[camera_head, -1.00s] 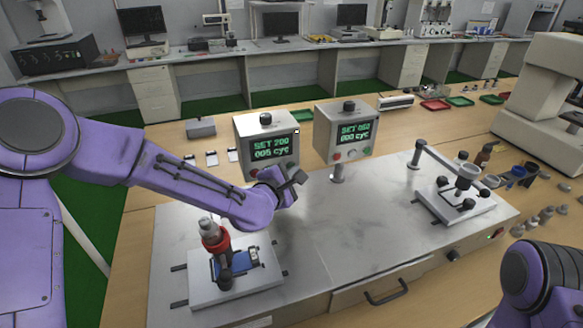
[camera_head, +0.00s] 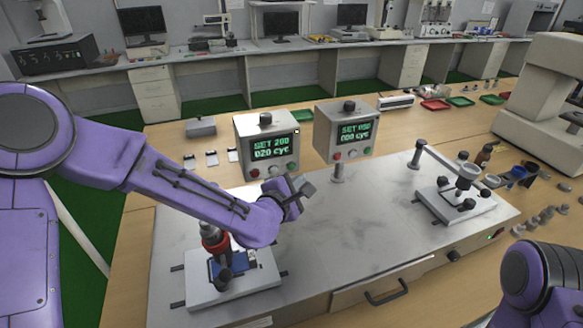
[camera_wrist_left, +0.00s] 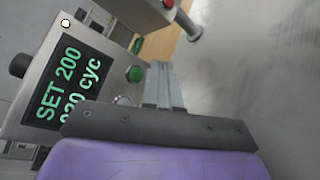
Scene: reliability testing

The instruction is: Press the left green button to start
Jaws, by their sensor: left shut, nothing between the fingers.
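The left control box (camera_head: 266,133) stands at the back of the grey bench, its screen reading SET 200 and 020 cyc. A red button (camera_head: 254,173), a grey knob and the left green button (camera_head: 290,167) sit below the screen. The green button (camera_wrist_left: 134,74) also shows uncovered in the left wrist view. My left gripper (camera_head: 306,189) is shut and empty, in front of and below this button, apparently apart from it. Its fingers (camera_wrist_left: 163,84) show beside the button in the wrist view. My right gripper is out of view; only part of that arm shows at lower right.
A second control box (camera_head: 345,131) on a post stands to the right, with its own red and green buttons. A test fixture (camera_head: 220,277) with a red collar stands below my left arm. Another fixture (camera_head: 455,203) is at the right. The bench middle (camera_head: 350,225) is clear.

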